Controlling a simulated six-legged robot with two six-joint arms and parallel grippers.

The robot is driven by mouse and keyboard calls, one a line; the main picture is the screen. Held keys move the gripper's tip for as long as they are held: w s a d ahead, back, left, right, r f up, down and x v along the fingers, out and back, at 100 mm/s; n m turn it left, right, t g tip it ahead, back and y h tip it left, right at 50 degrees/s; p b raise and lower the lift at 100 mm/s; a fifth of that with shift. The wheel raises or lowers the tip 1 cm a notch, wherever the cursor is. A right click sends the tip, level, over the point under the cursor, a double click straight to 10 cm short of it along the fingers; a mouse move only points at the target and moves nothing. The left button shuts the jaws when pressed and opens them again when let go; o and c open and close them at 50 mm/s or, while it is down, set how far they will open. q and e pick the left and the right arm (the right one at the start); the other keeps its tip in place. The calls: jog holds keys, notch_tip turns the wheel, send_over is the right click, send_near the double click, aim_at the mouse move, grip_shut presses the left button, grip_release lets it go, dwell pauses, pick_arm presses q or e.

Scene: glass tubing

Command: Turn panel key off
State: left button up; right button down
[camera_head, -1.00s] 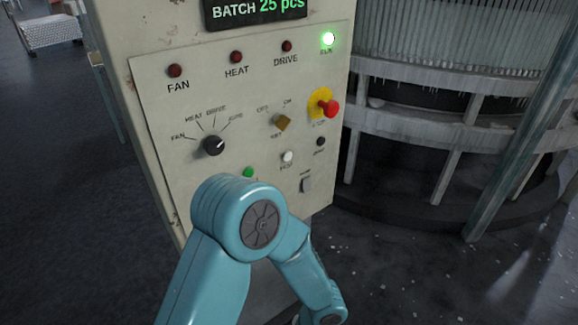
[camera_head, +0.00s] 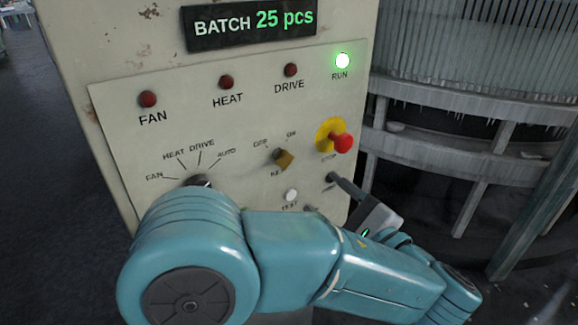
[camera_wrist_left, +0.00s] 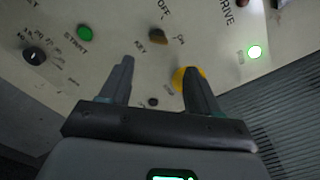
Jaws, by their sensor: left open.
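The panel key (camera_head: 284,159) is a brass-brown knob on the panel (camera_head: 110,130), between the OFF and ON marks and above the KEY label. Its body points toward the upper right, on the ON side. It also shows in the left wrist view (camera_wrist_left: 158,36), beyond the fingertips. My left gripper (camera_head: 345,185) is to the right of the key and lower, below the red stop button. In the left wrist view its two fingers (camera_wrist_left: 158,82) stand apart with nothing between them, short of the panel face. My right gripper is not in view.
The red stop button (camera_head: 342,143) on its yellow plate is close to the gripper. The selector knob (camera_head: 200,181) is partly hidden by my arm. The green RUN lamp (camera_head: 343,61) is lit. A round metal structure (camera_head: 450,150) stands at the right.

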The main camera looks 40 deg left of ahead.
aim_at(289, 165)
pick_arm(q)
jog(key=p+x, duration=0.2)
jog(key=x, duration=1.1)
jog(key=shift+w+a+f+p, duration=0.1)
jog(key=shift+a+f+p, duration=0.05)
jog(key=shift+p, duration=0.15)
jog(key=shift+w+a+f, duration=0.1)
jog(key=shift+w, duration=0.05)
jog(key=shift+s, duration=0.3)
jog(key=shift+w, duration=0.15)
jog(key=c, duration=1)
